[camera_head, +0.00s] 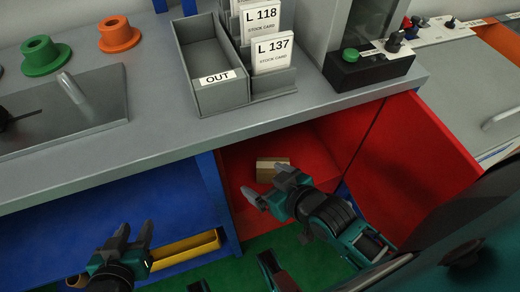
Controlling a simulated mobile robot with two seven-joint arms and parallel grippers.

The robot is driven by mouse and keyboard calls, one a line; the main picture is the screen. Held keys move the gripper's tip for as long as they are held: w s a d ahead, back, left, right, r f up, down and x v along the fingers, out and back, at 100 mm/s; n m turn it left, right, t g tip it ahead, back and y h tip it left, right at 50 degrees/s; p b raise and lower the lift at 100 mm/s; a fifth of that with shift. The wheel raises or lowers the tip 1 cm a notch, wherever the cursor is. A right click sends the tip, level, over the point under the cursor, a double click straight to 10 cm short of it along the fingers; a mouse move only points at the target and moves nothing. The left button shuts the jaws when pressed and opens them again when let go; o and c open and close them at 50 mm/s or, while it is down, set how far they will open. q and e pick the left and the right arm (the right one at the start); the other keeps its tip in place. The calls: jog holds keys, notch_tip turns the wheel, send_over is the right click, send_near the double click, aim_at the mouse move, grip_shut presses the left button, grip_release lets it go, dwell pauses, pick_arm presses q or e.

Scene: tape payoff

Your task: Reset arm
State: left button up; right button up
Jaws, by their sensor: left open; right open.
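My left gripper (133,238) is open and empty at the lower left, in front of the blue shelf under the bench. My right gripper (262,192) is open in front of the open red compartment, its fingers pointing left. A small tan box (271,167) lies in the red compartment (310,150) just beyond the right gripper. The gripper hides part of the view near the box, and I cannot tell whether they touch.
The grey bench top (150,135) carries an OUT tray (222,95), stock cards (272,52), a green spool (45,56), an orange spool (119,34) and a box with a green button (350,55). A yellow bin (185,250) sits below. The red door (420,160) stands open at right.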

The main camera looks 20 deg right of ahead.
pick_arm(q)
jog(key=s+a+r+y+p, duration=0.1)
jog(key=a+r+p, duration=0.2)
jog(key=r+p, duration=0.3)
jog(key=p, duration=0.4)
jog(key=shift+s+r+p, duration=0.35)
jog(key=shift+s, duration=0.05)
pick_arm(e)
notch_tip(320, 180, up, 7)
jog(key=s+d+h, duration=0.1)
jog(key=d, duration=0.1)
jog(key=shift+s+d, duration=0.25)
jog(key=shift+d, duration=0.15)
pick_arm(q)
jog(key=shift+f, duration=0.1)
pick_arm(e)
jog(key=shift+f, duration=0.1)
